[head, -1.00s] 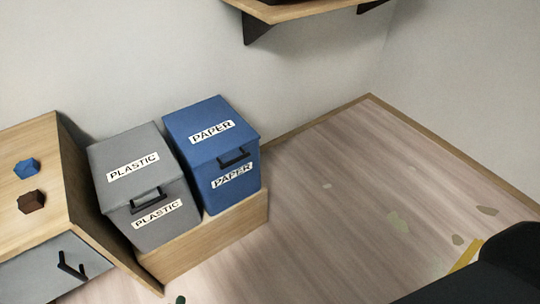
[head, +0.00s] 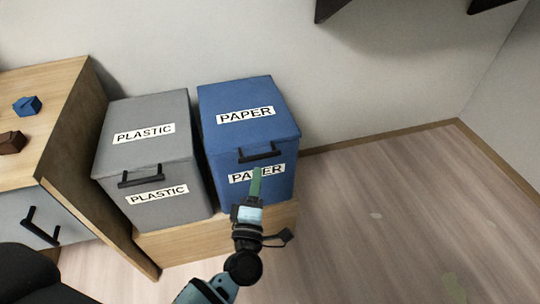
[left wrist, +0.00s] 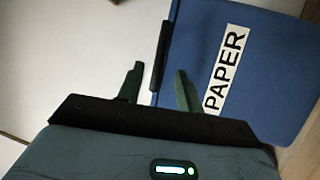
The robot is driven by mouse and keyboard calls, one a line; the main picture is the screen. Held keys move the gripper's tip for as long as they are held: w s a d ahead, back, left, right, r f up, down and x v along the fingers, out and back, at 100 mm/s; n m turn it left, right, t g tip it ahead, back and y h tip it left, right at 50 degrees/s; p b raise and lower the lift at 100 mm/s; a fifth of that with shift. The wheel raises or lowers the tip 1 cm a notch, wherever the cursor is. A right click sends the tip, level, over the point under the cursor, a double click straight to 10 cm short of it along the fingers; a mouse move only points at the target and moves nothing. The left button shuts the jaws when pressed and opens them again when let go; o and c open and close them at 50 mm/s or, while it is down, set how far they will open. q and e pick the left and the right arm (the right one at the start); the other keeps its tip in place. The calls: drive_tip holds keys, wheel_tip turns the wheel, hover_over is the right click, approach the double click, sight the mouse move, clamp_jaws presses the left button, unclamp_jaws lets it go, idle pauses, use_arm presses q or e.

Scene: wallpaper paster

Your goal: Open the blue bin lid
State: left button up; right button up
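The blue bin (head: 282,185) is labelled PAPER on its top and front. Its blue lid (head: 250,95) is shut, with a black handle (head: 261,153) at the front edge. My left gripper (head: 257,172) is in front of the bin, just below the handle in the picture, and covers part of the front label. In the left wrist view the left gripper (left wrist: 159,78) has its two green fingers apart. The black handle (left wrist: 160,55) shows between and beyond the fingertips there; whether they touch it I cannot tell. My right gripper is not in view.
A grey PLASTIC bin (head: 150,125) stands left of the blue bin. Both stand on a wooden base (head: 180,243). A wooden cabinet (head: 65,90) with blue and brown objects is at the left. A dark shelf bracket (head: 340,8) is above. Floor at the right is largely clear.

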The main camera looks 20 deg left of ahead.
sight(261, 156)
use_arm(q)
drive_tip(key=shift+b+x, duration=0.45)
drive_tip(key=shift+x, duration=3.4)
clamp_jaws()
